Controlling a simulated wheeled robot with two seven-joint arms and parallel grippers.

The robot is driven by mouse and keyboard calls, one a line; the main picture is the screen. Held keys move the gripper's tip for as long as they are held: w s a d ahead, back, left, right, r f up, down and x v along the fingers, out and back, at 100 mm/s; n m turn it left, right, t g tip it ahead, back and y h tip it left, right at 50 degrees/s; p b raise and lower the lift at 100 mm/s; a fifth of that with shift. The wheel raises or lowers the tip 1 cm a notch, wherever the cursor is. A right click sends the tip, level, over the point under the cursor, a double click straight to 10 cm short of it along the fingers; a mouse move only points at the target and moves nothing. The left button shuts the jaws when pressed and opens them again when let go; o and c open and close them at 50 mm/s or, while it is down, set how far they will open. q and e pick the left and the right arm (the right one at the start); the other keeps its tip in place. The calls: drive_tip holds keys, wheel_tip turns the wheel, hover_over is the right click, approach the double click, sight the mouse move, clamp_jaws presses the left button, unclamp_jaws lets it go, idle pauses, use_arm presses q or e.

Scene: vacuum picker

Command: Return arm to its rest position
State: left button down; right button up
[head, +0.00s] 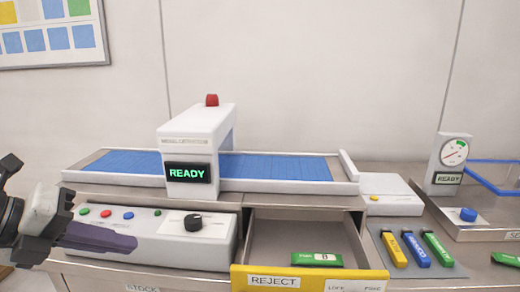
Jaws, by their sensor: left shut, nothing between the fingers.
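My left gripper (128,243) is at the lower left, its arm coming in from the left edge. Its dark fingers are shut and empty. They overlap the left front of the white control box (190,251) in the picture; I cannot tell whether they touch it. My right gripper is not in view.
A blue conveyor (275,167) with a white arch reading READY stands behind. The yellow-fronted REJECT drawer (310,281) is open, holding a green block (317,260) marked B. Several coloured pieces lie at right, beside a gauge (453,152). Wall space above is free.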

use_arm(q)
drive_tip(key=s+d+f+n+h, duration=0.2)
drive_tip(key=d+n+h, duration=0.2)
drive_tip(key=d+h, duration=0.7)
drive_tip(key=w+a+f+n+t+y, duration=0.1)
drive_tip(key=a+f+n+t+y, duration=0.2)
drive_tip(key=f+n+t+y, duration=0.45)
drive_tip(key=w+a+f+n+t+y, duration=0.15)
drive_tip(key=f+n+y, duration=0.35)
drive_tip(key=f+n, duration=0.7)
drive_tip(key=s+d+f+n+g+y, duration=0.1)
drive_tip(key=s+f+n+g+y, duration=0.2)
drive_tip(key=s+f, duration=1.5)
wheel_tip(320, 180, down, 3)
drive_tip(key=n+g, duration=0.4)
drive_tip(key=shift+s+f, duration=0.15)
drive_tip(key=shift+s, duration=0.2)
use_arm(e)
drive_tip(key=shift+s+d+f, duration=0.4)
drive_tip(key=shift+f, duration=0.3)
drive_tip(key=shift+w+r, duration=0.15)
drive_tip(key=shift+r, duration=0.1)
